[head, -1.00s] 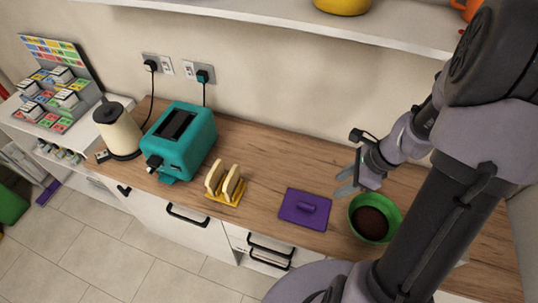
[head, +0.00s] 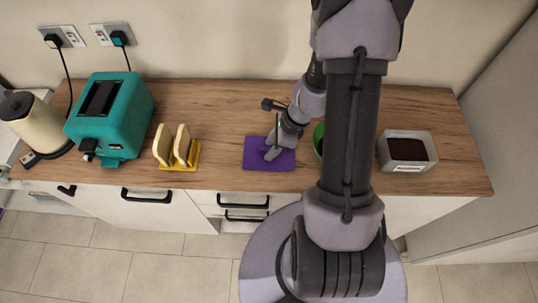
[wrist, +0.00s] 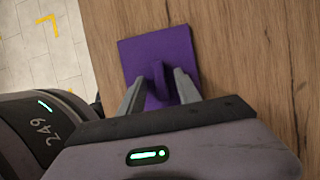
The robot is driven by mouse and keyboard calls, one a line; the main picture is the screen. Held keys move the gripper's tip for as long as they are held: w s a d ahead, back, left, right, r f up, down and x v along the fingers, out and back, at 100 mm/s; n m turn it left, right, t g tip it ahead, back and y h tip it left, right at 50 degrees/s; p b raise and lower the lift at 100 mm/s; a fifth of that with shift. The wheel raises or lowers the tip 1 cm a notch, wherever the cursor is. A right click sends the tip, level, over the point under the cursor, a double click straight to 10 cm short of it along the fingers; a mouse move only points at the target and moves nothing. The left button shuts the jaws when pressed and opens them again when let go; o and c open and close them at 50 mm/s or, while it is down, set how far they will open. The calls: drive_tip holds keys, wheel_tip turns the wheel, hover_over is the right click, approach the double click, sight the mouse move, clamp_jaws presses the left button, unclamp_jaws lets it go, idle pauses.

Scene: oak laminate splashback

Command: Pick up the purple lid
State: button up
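The purple lid (head: 254,161) lies flat on the wooden counter. It is a square plate with a raised handle, and it also shows in the wrist view (wrist: 136,54). My gripper (head: 272,150) is over the lid and hides part of it in the head view. In the wrist view my gripper (wrist: 158,77) is open, with one finger on each side of the upright handle. Small gaps show between the fingers and the handle. How close the fingertips are to the plate is hard to tell.
A green bowl (head: 318,138) stands right of the lid, mostly hidden by my arm. A yellow toast rack (head: 179,166), teal toaster (head: 118,125) and cream kettle (head: 38,124) stand left. The counter's front edge is close to the lid.

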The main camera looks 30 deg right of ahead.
clamp_jaws()
